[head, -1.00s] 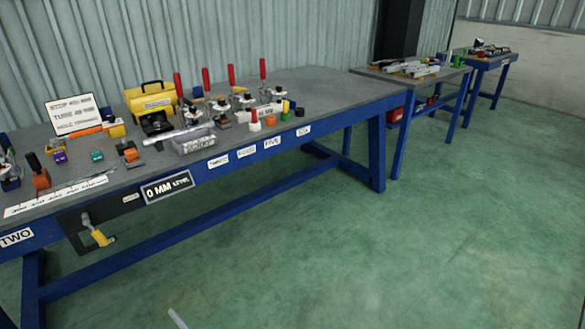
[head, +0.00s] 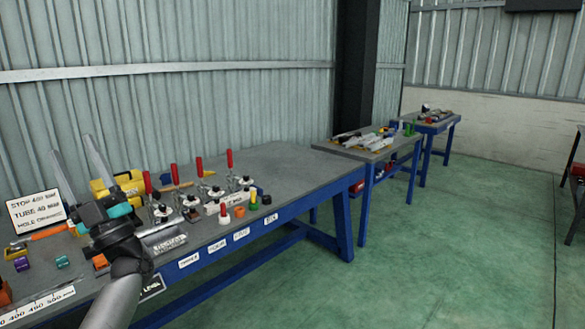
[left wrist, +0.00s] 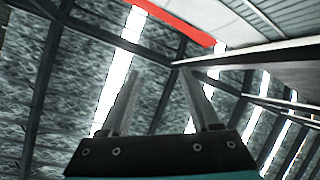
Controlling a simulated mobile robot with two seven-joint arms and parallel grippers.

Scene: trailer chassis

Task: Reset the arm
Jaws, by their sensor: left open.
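My left gripper (head: 78,168) rises in front of the left part of the long workbench (head: 300,168) in the head view, with its two long fingers apart, pointing up, and nothing between them. In the left wrist view the same two fingers (left wrist: 158,100) stand apart and empty against the roof and its light strips. The gripper hides part of a yellow toolbox (head: 100,190) and other things on the bench behind it. My right gripper shows in neither view.
Red-handled clamps (head: 200,180) stand on the bench, with a white sign (head: 36,212) at left. Two smaller tables, a nearer one (head: 345,150) and a farther one (head: 437,125), stand beyond.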

